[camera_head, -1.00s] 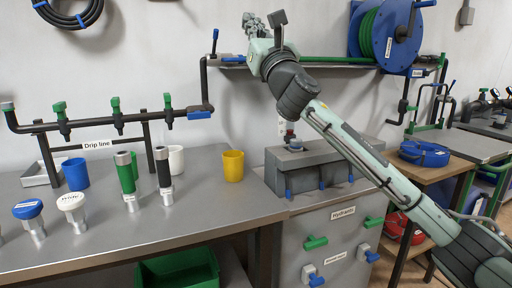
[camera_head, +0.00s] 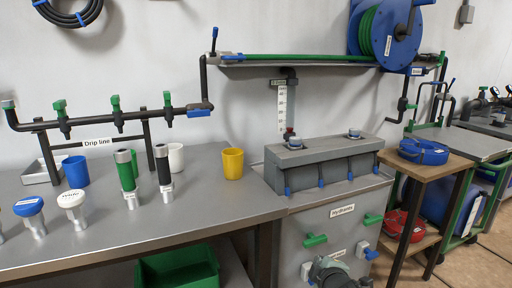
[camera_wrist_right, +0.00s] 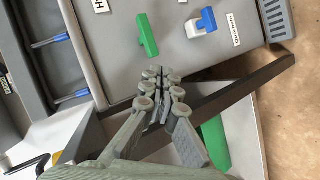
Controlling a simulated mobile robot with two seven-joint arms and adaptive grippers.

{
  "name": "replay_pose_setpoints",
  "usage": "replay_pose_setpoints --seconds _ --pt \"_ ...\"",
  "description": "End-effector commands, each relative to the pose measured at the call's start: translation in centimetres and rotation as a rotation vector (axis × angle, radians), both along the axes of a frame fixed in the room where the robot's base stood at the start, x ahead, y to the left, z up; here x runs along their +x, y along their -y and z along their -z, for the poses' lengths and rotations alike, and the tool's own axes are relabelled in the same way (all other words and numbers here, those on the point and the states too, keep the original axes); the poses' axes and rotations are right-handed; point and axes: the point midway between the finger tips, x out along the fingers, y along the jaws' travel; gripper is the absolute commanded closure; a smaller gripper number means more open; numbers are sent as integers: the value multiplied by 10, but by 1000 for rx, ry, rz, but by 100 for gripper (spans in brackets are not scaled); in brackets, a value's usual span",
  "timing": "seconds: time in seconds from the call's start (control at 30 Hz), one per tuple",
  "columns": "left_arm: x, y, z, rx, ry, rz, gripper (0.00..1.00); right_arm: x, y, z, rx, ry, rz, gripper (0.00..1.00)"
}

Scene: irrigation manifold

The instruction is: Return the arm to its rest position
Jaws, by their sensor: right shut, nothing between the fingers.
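My right gripper (camera_wrist_right: 158,74) is shut and empty in the wrist view, its fingertips together. It is in front of the grey cabinet (camera_wrist_right: 125,65), near a green handle (camera_wrist_right: 147,36) and a blue and white valve (camera_wrist_right: 202,23), apparently not touching either. My left gripper is not in view.
The metal bench (camera_head: 110,236) holds a yellow cup (camera_head: 232,164), a blue cup (camera_head: 75,172) and several fittings. A grey manifold block (camera_head: 325,164) tops the cabinet. A wooden stand (camera_head: 437,170) is at right.

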Motion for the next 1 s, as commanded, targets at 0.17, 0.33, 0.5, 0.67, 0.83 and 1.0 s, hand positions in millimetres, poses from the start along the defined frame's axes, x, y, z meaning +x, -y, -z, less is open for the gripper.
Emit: replay_pose_setpoints --seconds 0.17,0.33,0.5,0.67,0.83,1.0 --pt "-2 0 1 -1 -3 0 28 -91 32 106 244 -230 227 100" --pt "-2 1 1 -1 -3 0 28 -192 60 183 429 -422 484 100" --pt "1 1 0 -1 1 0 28 -285 82 231 553 -561 729 100" --pt "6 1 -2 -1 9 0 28 -336 93 250 606 -622 868 100" --pt "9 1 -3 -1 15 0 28 -349 96 254 620 -638 909 100" --pt "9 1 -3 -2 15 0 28 -349 95 254 619 -638 907 100"
